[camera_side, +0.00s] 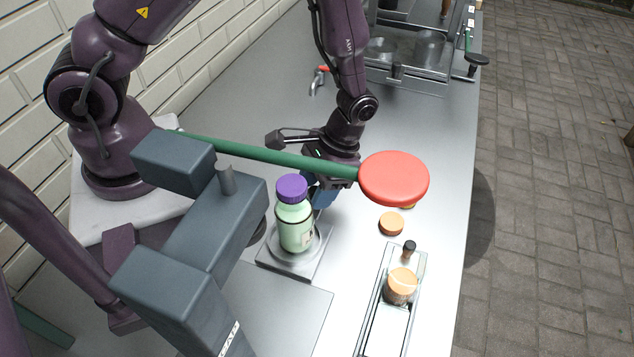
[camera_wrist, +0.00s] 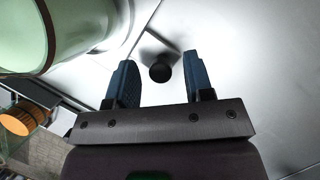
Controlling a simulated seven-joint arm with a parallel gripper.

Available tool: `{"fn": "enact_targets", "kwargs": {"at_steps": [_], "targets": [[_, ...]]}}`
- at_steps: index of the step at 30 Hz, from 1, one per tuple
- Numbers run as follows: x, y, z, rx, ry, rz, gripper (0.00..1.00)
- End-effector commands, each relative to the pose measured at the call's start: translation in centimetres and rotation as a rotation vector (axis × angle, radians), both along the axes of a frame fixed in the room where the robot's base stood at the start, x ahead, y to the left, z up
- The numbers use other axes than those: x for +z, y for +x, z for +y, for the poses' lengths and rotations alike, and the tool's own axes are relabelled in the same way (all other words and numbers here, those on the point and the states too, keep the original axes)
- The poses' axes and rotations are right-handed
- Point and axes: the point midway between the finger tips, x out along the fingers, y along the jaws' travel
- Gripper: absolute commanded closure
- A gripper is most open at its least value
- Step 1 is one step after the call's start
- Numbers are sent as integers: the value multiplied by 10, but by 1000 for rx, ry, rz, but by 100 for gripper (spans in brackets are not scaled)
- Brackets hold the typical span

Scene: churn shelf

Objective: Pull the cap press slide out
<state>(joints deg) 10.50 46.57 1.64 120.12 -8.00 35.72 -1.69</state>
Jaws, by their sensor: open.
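The cap press (camera_side: 215,235) is a dark grey frame with a green lever (camera_side: 270,155) ending in a red knob (camera_side: 394,178). Its slide (camera_side: 278,262) is a low grey plate carrying a pale green bottle (camera_side: 295,228) with a purple cap. The bottle fills the upper left of the wrist view (camera_wrist: 65,35). A small black knob (camera_wrist: 160,72) shows there between the blue fingertips of my gripper (camera_wrist: 160,80). My gripper is open, with a finger on either side of the knob and gaps visible. In the side view, the lever partly hides my gripper (camera_side: 322,192).
An orange cap (camera_side: 391,223) lies on the metal counter, right of the slide. A narrow rail tray (camera_side: 372,318) with an orange-topped jar (camera_side: 401,287) is at lower right. A glass-sided case (camera_side: 400,75) and a small tap (camera_side: 318,80) stand farther back. Counter behind my gripper is clear.

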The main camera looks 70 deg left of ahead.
Motion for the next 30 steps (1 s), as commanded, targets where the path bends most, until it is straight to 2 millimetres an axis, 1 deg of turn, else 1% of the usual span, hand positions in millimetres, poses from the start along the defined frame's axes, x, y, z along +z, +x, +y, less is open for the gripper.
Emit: {"fn": "enact_targets", "kwargs": {"at_steps": [2,5,8,15,18,21,25,30], "targets": [[2,1,0,0,0,0,52],[9,4,0,0,-1,-2,52],[25,11,0,1,-1,-5,52],[75,32,0,-1,-1,-6,52],[93,39,0,0,-1,-5,52],[106,45,0,1,-1,-4,52],[117,49,0,1,0,-2,52],[120,50,0,1,0,-1,52]]}}
